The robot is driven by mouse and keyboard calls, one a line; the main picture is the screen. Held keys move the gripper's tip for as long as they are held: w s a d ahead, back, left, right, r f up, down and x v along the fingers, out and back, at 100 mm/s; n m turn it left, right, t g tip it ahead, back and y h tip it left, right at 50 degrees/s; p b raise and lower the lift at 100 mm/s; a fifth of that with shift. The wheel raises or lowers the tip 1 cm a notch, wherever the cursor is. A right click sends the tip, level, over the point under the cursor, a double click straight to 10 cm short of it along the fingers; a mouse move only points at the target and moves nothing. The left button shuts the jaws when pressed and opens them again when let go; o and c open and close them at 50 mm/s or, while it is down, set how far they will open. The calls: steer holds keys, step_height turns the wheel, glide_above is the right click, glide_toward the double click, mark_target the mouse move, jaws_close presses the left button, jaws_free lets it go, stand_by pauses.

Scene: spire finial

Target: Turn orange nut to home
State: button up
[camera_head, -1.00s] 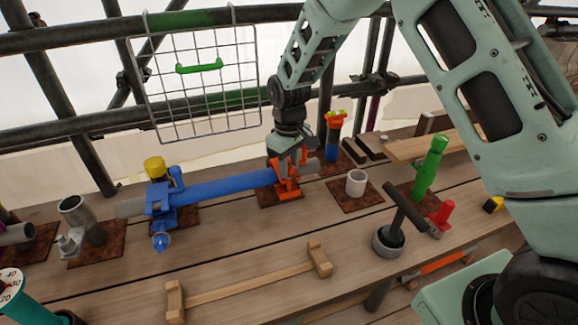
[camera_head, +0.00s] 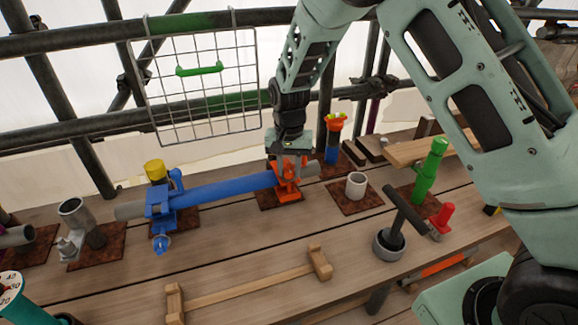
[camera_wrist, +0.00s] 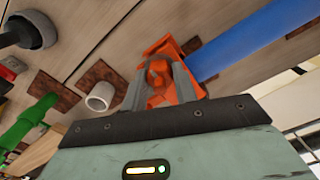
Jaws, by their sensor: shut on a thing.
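The orange clamp (camera_head: 287,190) stands on a rusty plate at the right end of the blue pipe (camera_head: 225,188). Its orange nut (camera_wrist: 158,72) shows in the wrist view between my two grey fingers. My gripper (camera_head: 290,158) comes down on the clamp from above and is shut on the nut. The fingers hide part of the nut, and I cannot read its turn angle. In the wrist view the blue pipe (camera_wrist: 255,38) runs off to the upper right.
A blue clamp (camera_head: 160,200) with a yellow cap (camera_head: 154,169) holds the pipe's left end. A white cup (camera_head: 356,185), a green post (camera_head: 430,170) and a black-handled tool (camera_head: 403,210) stand to the right. A wooden bar (camera_head: 250,288) lies in front. A wire basket (camera_head: 205,85) hangs behind.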

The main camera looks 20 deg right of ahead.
steer(key=m+p, duration=0.1)
steer(key=m, duration=0.3)
steer(key=shift+r+m, duration=0.15)
steer(key=shift+m, duration=0.15)
steer(key=m+p, duration=0.1)
steer(key=m, duration=0.3)
steer(key=shift+w+m+p, duration=0.1)
steer(key=shift+m+p, duration=0.2)
steer(key=m+p, duration=0.2)
steer(key=m, duration=0.2)
steer(key=shift+m, duration=0.3)
steer(key=shift+m+p, duration=0.8)
steer(key=shift+m, duration=1.1)
steer(key=o, duration=1)
steer(key=shift+c, duration=0.2)
step_height(320, 180, up, 17)
steer(key=b, duration=0.3)
steer(key=shift+b, duration=0.4)
